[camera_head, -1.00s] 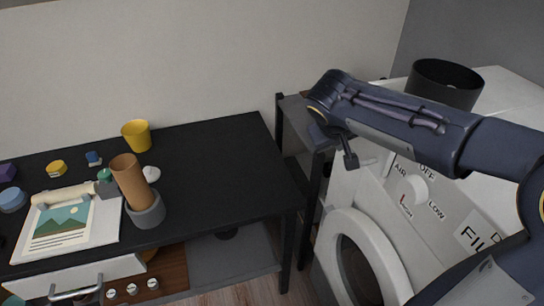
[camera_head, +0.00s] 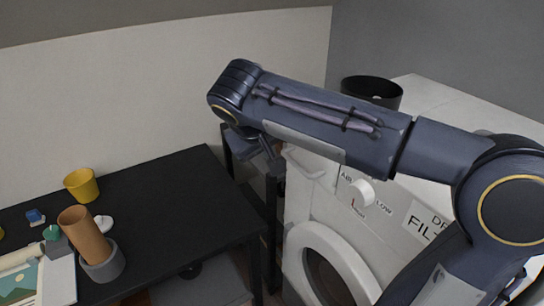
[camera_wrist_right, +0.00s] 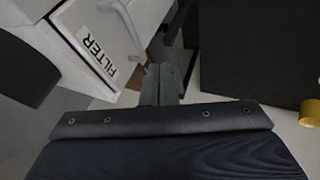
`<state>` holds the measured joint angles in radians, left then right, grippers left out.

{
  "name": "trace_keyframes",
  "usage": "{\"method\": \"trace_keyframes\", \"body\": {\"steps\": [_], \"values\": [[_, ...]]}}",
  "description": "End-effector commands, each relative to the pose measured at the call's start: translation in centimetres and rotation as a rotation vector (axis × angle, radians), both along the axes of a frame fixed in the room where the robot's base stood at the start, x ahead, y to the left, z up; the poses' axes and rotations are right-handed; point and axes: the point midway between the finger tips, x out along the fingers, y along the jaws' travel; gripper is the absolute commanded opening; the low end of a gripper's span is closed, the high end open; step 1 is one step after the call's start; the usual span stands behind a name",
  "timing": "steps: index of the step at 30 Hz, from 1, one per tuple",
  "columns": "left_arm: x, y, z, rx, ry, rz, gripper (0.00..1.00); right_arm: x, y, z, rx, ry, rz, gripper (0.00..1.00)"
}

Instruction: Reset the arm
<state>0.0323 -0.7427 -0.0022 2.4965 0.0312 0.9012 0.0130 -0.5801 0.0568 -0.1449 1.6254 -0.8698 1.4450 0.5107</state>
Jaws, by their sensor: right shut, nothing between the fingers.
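My right arm comes in from the right in the head view and reaches across in front of the white dryer. My right gripper (camera_head: 262,152) hangs at the arm's far end, between the black desk and the dryer, partly hidden behind the wrist. In the right wrist view the gripper (camera_wrist_right: 162,76) shows with its fingers together and nothing between them. My left gripper is not in view.
The black desk (camera_head: 165,185) holds a yellow cup (camera_head: 81,185), a brown cylinder in a grey holder (camera_head: 105,264), a small white object (camera_head: 104,223) and a picture sheet (camera_head: 62,284). A black bin (camera_head: 372,92) stands on the dryer (camera_head: 424,97). A dark stand (camera_head: 272,204) fills the gap.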

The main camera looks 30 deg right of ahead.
Motion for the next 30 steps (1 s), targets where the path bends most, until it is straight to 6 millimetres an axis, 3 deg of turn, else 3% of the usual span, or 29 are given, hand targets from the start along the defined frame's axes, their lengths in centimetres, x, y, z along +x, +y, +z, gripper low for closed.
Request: {"method": "trace_keyframes", "body": {"steps": [7,11,14,16,21,25,30], "values": [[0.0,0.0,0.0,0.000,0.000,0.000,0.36,-0.4,0.4,0.8,0.001,0.000,0.000,0.00],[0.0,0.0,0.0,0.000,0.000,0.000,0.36,-1.5,-0.3,-0.3,0.042,0.021,0.011,0.00],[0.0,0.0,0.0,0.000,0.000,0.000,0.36,-4.6,-1.2,-3.1,0.161,0.062,0.043,0.00],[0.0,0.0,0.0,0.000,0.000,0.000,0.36,-7.8,-1.3,-5.6,0.282,0.080,0.073,0.00],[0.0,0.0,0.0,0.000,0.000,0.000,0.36,-15.2,1.1,-11.0,0.569,0.035,0.107,0.00],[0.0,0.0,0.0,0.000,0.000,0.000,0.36,-18.4,3.4,-13.5,0.707,-0.044,0.093,0.00],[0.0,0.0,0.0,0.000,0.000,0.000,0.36,-19.8,4.9,-15.0,0.779,-0.106,0.073,0.00]]}}
